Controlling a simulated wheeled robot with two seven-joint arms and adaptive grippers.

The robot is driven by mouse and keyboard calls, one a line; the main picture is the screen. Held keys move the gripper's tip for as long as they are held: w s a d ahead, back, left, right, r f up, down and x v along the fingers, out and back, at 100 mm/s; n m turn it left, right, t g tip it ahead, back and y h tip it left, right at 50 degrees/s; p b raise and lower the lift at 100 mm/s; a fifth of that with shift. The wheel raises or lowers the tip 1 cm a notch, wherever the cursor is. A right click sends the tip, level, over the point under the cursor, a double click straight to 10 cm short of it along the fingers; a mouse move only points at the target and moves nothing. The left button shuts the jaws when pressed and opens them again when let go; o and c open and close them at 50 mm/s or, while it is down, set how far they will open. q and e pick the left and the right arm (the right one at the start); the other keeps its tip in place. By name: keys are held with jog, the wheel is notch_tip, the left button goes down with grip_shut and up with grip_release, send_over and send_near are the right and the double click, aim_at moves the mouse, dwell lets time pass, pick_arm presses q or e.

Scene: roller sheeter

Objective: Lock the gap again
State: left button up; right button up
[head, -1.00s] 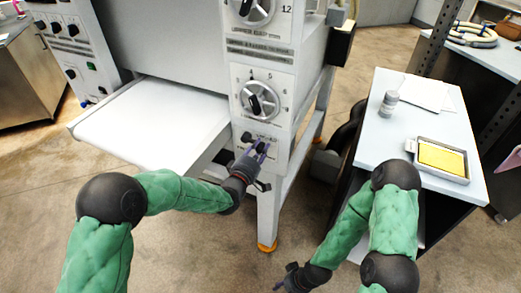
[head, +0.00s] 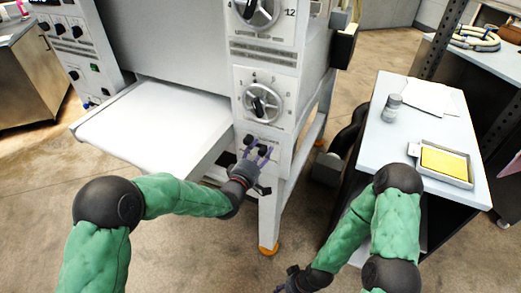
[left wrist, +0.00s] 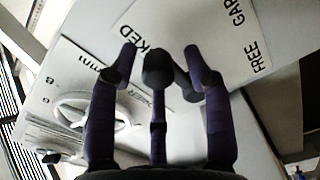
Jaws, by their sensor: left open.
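The gap lock (head: 248,140) is a small black fitting on the sheeter's white front post, under the lower dial. My left gripper (head: 259,151) is in front of it with its purple fingers spread. In the left wrist view the fingers (left wrist: 160,62) straddle dark rounded parts of the lock; contact cannot be told. The lock's label plate (left wrist: 225,30) shows "FREE GAP" and the end of another word, "KED"; the rest is hidden. My right gripper (head: 291,281) is low at the bottom edge, away from the machine; its fingers are too small to read.
The lower dial (head: 260,103) has a silver wheel and black handle, just above the lock. The white sheeter bed (head: 155,115) extends left of the post. A side table (head: 405,135) at right carries a grey jar (head: 391,107) and a tray (head: 455,178) holding something yellow.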

pick_arm(q)
jog(key=v, duration=1.1)
jog(key=shift+r, duration=0.1)
dwell(0.4)
